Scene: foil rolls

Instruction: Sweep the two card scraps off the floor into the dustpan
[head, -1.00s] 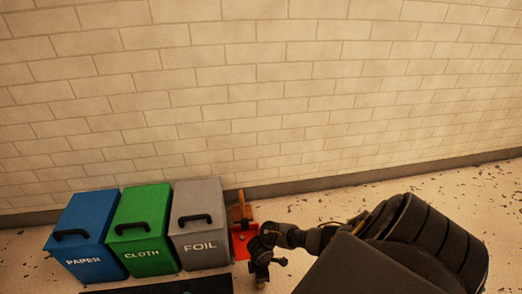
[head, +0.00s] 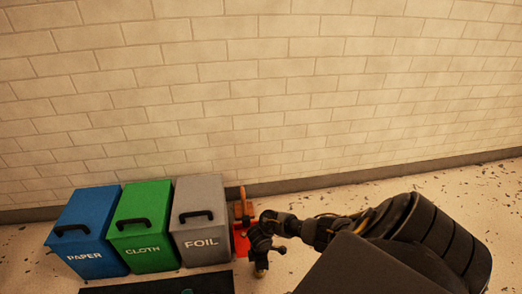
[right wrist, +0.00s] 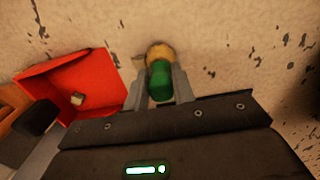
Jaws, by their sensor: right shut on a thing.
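My right gripper (right wrist: 162,76) is shut on a small brush (right wrist: 160,83) with a green handle and tan bristles, which point to the floor. The red dustpan (right wrist: 92,72) lies to the left of the brush in the right wrist view. One small tan card scrap (right wrist: 77,99) is inside the dustpan. A second small pale piece (right wrist: 138,60), seemingly the other scrap, lies on the floor just left of the bristles; I cannot tell whether they touch. In the head view my right gripper (head: 262,254) partly hides the dustpan (head: 241,243). My left gripper is out of view.
Blue PAPER (head: 82,234), green CLOTH (head: 141,222) and grey FOIL (head: 201,220) bins stand left of the dustpan. A brown upright thing (head: 242,207) stands by the wall behind it. The speckled floor (head: 460,187) to the right is clear.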

